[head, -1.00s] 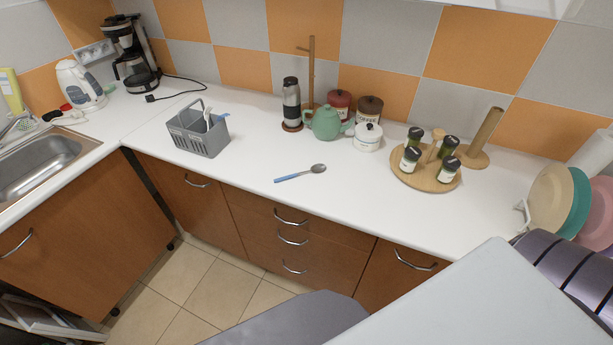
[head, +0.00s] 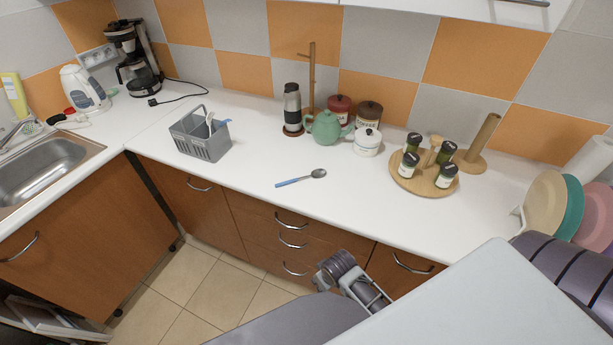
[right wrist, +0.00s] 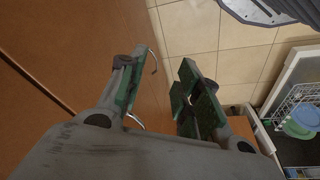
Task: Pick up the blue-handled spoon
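The blue-handled spoon (head: 293,182) lies flat on the white counter, close to its front edge. Its blue handle points left and its metal bowl points right. My right gripper (head: 356,285) shows low in the head view, in front of the drawers and below the counter top, well apart from the spoon. In the right wrist view the same gripper (right wrist: 160,82) has its two fingers spread, with nothing between them. The spoon is not in the right wrist view. My left gripper is not in view.
A grey cutlery basket (head: 203,143) stands left of the spoon. A green teapot (head: 325,127) and a white jar (head: 367,142) stand behind it. A round spice tray (head: 425,186) is to the right. The counter (head: 255,160) around the spoon is clear. Drawer handles (head: 291,221) stick out below.

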